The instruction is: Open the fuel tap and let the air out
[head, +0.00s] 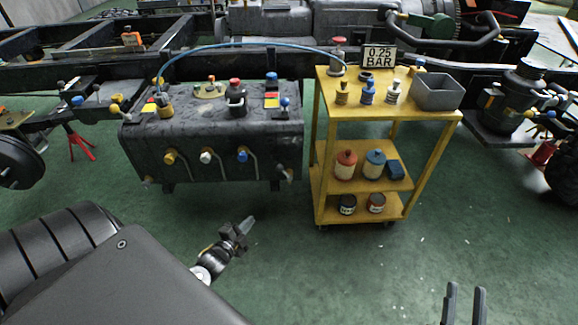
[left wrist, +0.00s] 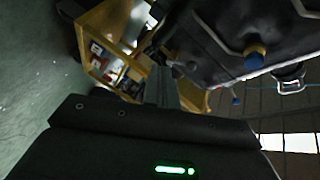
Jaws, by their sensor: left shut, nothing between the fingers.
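The black fuel tank (head: 215,125) hangs on the chassis frame in the head view. Its front face carries a yellow knob (head: 169,158), a white knob (head: 206,157) and a blue knob (head: 242,156), each beside a bent pipe. Several coloured fittings stand on its top. Which one is the fuel tap I cannot tell. My left gripper (head: 243,228) is shut and empty, in front of and below the tank, touching nothing. In the left wrist view its fingers (left wrist: 165,88) are together, and a blue knob (left wrist: 254,56) shows up and to the right. My right gripper (head: 464,302) is open and empty at the bottom right.
A yellow trolley (head: 325,206) stands right of the tank, with bottles, a grey bin (head: 438,91), red and blue canisters, and tins. A sign (head: 379,57) reads "0.25 BAR". A blue hose (head: 250,45) arches from tank to trolley. The green floor in front is clear.

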